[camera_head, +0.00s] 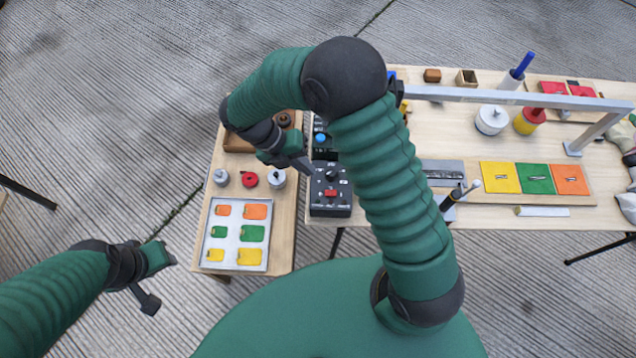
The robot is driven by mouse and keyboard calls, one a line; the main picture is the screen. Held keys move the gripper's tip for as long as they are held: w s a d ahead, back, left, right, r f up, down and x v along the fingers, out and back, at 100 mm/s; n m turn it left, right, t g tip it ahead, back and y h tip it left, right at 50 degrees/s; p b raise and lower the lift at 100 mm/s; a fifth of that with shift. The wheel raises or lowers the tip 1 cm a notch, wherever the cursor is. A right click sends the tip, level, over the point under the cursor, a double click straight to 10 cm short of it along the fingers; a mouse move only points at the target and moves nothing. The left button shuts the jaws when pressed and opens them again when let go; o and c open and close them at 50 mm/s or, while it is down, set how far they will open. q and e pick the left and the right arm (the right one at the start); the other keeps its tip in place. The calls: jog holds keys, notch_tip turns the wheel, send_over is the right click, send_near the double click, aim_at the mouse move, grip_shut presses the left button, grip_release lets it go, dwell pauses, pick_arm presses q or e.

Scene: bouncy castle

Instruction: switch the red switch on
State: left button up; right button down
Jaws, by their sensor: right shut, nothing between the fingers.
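The red switch (330,193) is a small red rocker on the front part of a black control box (330,209). The box lies at the left end of the long wooden table. Whether the rocker is tipped on or off is too small to tell. My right gripper (304,166) is shut and empty. Its dark fingertips are just behind and left of the box, apart from the red switch in the picture. My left gripper (160,262) hangs over the concrete floor at the lower left, far from the box; its finger state is unclear.
A small table (284,240) at the left holds a shape tray (209,236) and several weights. A black panel with a blue button (320,138) lies behind the box. My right arm hides part of the long table. A metal frame (500,95) stands at the right.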

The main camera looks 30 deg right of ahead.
jog(key=s, duration=0.1)
send_near(336, 195)
jog(key=x, duration=0.2)
jog(key=shift+s+d+f+p, duration=0.1)
jog(key=shift+d+f+p, duration=0.05)
jog(key=shift+d+p, duration=0.15)
jog(key=x, duration=0.4)
jog(key=shift+a+f, duration=0.2)
jog(key=shift+f, duration=0.05)
pick_arm(q)
jog(key=shift+s+a+r, duration=0.25)
jog(key=shift+a+r, duration=0.2)
jog(key=shift+a, duration=0.05)
jog(key=shift+d, duration=0.15)
pick_arm(e)
jog(key=shift+d, duration=0.2)
